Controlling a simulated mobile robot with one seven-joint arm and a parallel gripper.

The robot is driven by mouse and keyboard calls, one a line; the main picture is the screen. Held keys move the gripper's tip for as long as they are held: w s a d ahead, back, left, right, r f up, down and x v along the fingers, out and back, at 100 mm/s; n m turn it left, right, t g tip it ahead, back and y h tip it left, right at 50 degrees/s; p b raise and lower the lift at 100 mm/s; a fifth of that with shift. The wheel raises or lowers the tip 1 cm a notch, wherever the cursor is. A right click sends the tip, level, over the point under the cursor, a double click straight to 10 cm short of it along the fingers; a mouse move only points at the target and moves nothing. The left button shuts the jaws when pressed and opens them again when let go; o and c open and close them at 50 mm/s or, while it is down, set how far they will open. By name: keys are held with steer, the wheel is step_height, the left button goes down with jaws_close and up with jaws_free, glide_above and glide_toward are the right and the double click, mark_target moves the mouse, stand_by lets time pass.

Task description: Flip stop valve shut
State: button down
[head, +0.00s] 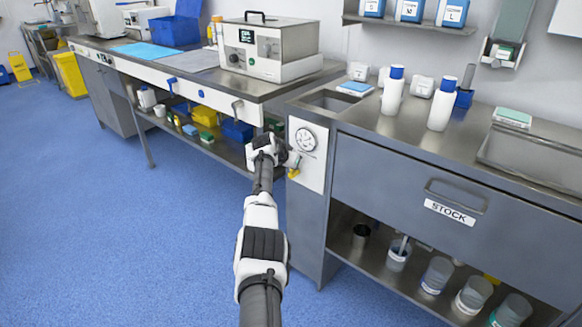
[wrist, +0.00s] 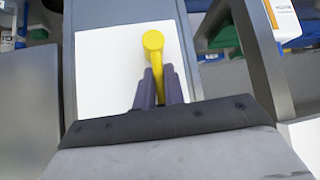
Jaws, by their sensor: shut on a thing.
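The stop valve has a yellow handle (wrist: 153,45) with a rounded end, in front of a white panel (wrist: 105,70) in the wrist view. In the head view the yellow handle (head: 293,173) shows just below and beside my gripper, on the white panel (head: 318,178) at the end of the steel counter. My gripper (wrist: 158,88) is shut on the yellow handle, with one dark finger on each side of it. In the head view my gripper (head: 288,160) reaches the panel, and its wrist hides part of the valve.
A round gauge (head: 305,139) is on the panel above the valve. The STOCK drawer (head: 455,205) is to the right. A bench (head: 190,72) with a boxy device (head: 270,47) stands to the left. The blue floor (head: 110,220) is clear at left.

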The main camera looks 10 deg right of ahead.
steer(key=shift+w+d+r, duration=0.1)
steer(key=shift+d+r, duration=0.15)
steer(key=shift+r, duration=0.2)
steer(key=c, duration=1.5)
jaws_free()
steer(key=shift+f, duration=0.25)
steer(key=shift+f, duration=0.2)
steer(key=shift+a, duration=0.1)
steer(key=v, duration=1.4)
steer(key=shift+p, duration=0.35)
steer(key=shift+f, duration=0.1)
